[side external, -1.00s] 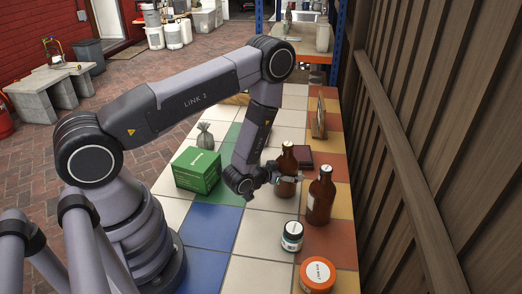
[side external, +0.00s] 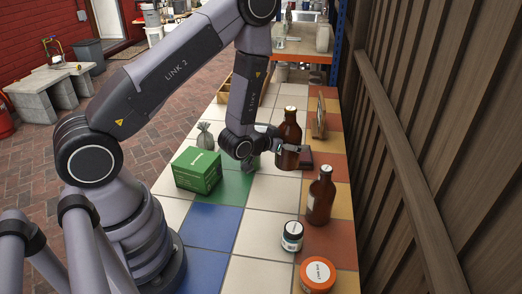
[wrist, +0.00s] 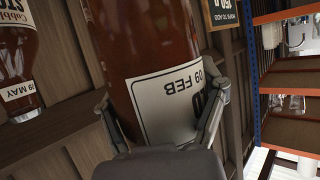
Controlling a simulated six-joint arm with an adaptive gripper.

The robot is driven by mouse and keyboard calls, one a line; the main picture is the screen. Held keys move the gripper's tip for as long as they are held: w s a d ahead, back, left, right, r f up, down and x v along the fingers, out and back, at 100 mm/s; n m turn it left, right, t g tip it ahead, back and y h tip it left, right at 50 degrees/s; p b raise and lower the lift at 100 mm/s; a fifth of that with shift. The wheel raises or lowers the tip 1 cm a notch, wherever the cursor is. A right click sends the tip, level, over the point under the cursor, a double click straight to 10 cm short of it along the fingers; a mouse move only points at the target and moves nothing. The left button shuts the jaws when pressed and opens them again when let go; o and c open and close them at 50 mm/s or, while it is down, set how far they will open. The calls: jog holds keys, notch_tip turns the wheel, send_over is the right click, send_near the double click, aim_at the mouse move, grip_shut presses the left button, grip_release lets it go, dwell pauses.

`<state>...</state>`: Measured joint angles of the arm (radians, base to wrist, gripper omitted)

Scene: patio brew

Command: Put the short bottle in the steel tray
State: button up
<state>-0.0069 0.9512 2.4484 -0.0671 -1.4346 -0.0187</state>
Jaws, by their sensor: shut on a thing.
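My gripper (side external: 290,149) is shut on a brown bottle (side external: 291,127) with a pale cap, holding it upright. In the wrist view the fingers of my gripper (wrist: 163,102) lie on both sides of this bottle (wrist: 150,45), whose white label reads 09 FEB. A second brown bottle (side external: 320,197) stands on the tiled table nearer the camera; it is partly seen in the wrist view, with a 09 MAY label. I cannot tell from the frames which bottle is shorter. I cannot make out a steel tray.
A green box (side external: 197,170) and a small grey sack (side external: 205,136) stand left of my gripper. A wooden fence (side external: 440,130) borders the right.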

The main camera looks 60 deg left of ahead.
jog(key=r, duration=1.4)
jog(key=shift+a+r, duration=0.3)
jog(key=shift+r, duration=0.1)
jog(key=s+a+n+y, duration=0.3)
jog(key=a, duration=1.9)
notch_tip(320, 180, down, 11)
jog(key=shift+g, duration=0.3)
jog(key=shift+w+a+f, duration=1.25)
jog(key=shift+w+f, duration=0.8)
jog(key=shift+f, duration=0.15)
jog(key=shift+w+a+f, duration=1.3)
jog(key=shift+w+f, duration=0.8)
jog(key=shift+f, duration=0.1)
jog(key=shift+w+a+f, duration=1.25)
jog(key=shift+w+f, duration=0.8)
jog(key=shift+f, duration=0.15)
jog(key=shift+f, duration=0.15)
